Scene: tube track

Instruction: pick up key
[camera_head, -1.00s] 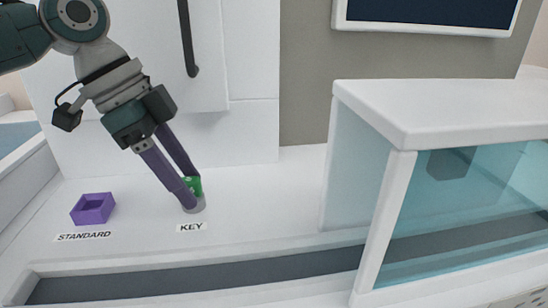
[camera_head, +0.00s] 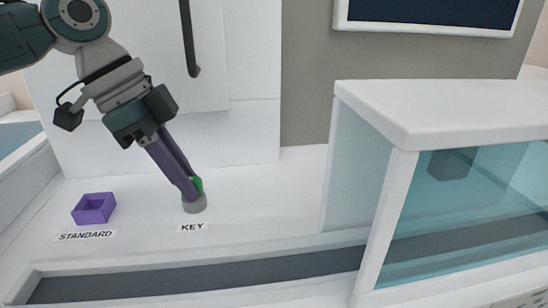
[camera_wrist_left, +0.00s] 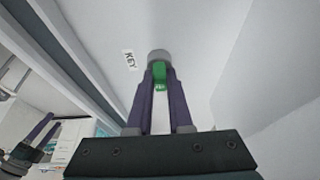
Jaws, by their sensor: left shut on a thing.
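The key is a small green piece (camera_head: 198,184) standing in a round grey holder (camera_head: 194,204) behind the KEY label (camera_head: 192,227). My left gripper (camera_head: 193,190) is shut on the key, its purple fingers reaching down from the upper left and hiding much of it. In the left wrist view the green key (camera_wrist_left: 160,76) shows between the two finger ends, with the grey holder (camera_wrist_left: 158,55) just beyond it. The key still appears to be at the holder; I cannot tell whether it is lifted at all. My right gripper is not in the head view.
A purple open box (camera_head: 94,208) stands to the left behind the STANDARD label (camera_head: 86,236). A dark track (camera_head: 200,278) runs along the front. A white housing with teal glass (camera_head: 450,210) stands at the right. The white surface between the holder and the housing is clear.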

